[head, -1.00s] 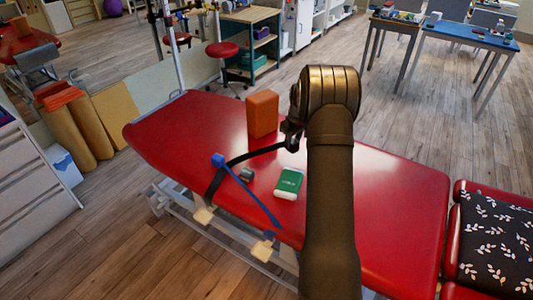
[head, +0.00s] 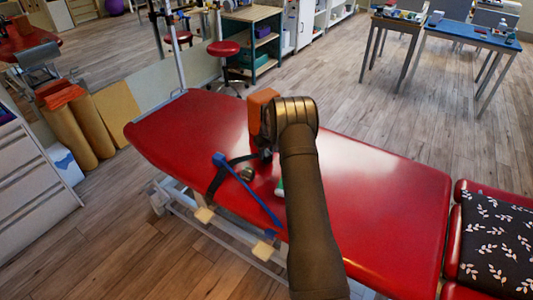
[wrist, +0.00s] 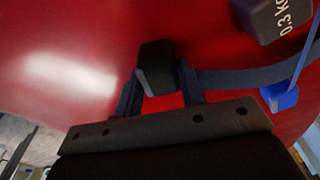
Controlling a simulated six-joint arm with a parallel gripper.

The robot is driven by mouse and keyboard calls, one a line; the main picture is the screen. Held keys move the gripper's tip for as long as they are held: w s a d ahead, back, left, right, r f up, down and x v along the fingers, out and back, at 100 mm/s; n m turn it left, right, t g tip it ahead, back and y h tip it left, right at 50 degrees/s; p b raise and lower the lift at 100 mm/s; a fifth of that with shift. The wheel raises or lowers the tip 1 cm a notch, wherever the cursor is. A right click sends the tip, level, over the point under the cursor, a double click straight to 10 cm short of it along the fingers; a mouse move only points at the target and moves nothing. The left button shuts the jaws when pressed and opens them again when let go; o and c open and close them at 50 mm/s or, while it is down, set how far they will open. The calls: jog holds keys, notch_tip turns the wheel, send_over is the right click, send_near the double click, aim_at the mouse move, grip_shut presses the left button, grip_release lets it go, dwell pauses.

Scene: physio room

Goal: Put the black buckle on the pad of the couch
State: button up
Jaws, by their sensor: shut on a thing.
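My gripper (wrist: 160,92) is shut on the black buckle (wrist: 157,68), which shows between its two fingers in the wrist view. A dark strap (wrist: 235,77) runs from the buckle to the right. In the head view my gripper (head: 266,155) is over the middle of the couch's red pad (head: 370,195), and my arm hides much of it. The dark strap (head: 218,182) lies over the pad's near edge and runs to my gripper. I cannot tell whether the buckle touches the pad.
A grey weight (head: 247,174), marked 0.3 K in the wrist view, lies near the strap. A blue strap with a blue buckle (head: 219,159) is beside it. My arm partly hides a green-and-white box (head: 280,187). The pad's right part is clear.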

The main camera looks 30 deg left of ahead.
aim_at(266, 152)
jog(key=shift+f, duration=0.15)
jog(key=o, duration=1)
jog(key=shift+o, duration=0.2)
notch_tip(266, 152, up, 12)
jog(key=d, duration=0.1)
jog(key=shift+s+d, duration=0.2)
jog(key=shift+s, duration=0.1)
jog(key=f, duration=0.4)
jog(key=a+f, duration=0.1)
jog(key=f, duration=0.6)
jog(key=shift+w+a+f, duration=0.2)
jog(key=shift+w+f, duration=0.15)
jog(key=shift+f, duration=0.05)
jog(key=shift+r, duration=1.95)
jog(key=shift+f, duration=0.1)
